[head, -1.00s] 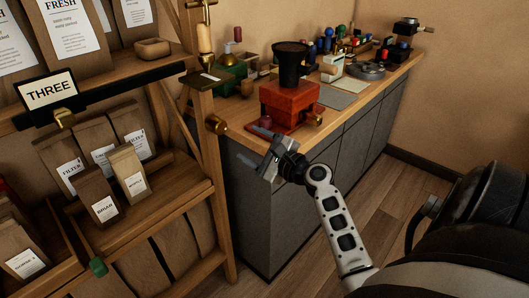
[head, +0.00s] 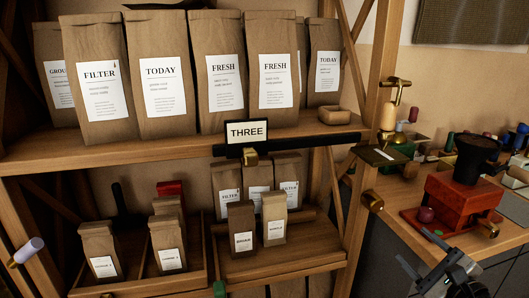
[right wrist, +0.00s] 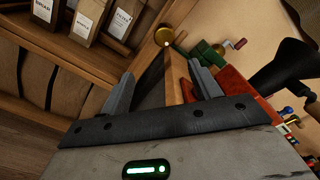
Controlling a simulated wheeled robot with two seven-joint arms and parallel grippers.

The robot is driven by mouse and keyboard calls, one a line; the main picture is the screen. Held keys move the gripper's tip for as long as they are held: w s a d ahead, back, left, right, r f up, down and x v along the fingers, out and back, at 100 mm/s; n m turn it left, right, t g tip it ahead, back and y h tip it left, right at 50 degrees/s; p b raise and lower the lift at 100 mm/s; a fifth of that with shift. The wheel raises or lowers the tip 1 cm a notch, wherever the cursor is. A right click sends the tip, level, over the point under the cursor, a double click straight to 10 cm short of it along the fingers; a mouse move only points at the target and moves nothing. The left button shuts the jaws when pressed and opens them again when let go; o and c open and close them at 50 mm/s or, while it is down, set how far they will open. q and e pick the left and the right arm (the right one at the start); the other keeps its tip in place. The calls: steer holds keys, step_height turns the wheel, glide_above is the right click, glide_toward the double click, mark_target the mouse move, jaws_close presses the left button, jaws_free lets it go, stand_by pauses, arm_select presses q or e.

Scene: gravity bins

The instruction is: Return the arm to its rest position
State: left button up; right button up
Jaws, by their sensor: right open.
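My right gripper (head: 418,257) is at the lower right of the head view, in front of the wooden counter and just left of and below the red grinder (head: 455,200). In the right wrist view its two grey fingers (right wrist: 163,88) stand apart with nothing held between them. My left gripper is not in view.
A wooden shelf (head: 160,150) fills the left and middle, with large paper bags (head: 165,80) above and small bags (head: 272,220) below. A sign reading THREE (head: 247,131) hangs at its middle.

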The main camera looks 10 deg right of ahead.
steer(key=s+a+f+n+g, duration=0.3)
steer(key=a+f+n, duration=0.3)
steer(key=f+n, duration=0.15)
steer(key=s+a+f+n+g, duration=0.3)
steer(key=a+f+n, duration=0.4)
steer(key=f, duration=0.1)
steer(key=s+a+f+n+g+y, duration=0.1)
steer(key=s+a+f+n, duration=0.4)
steer(key=s+a+n, duration=0.5)
steer(key=a+n, duration=0.2)
steer(key=n, duration=0.1)
steer(key=shift+s+g, duration=0.3)
stand_by(0.9)
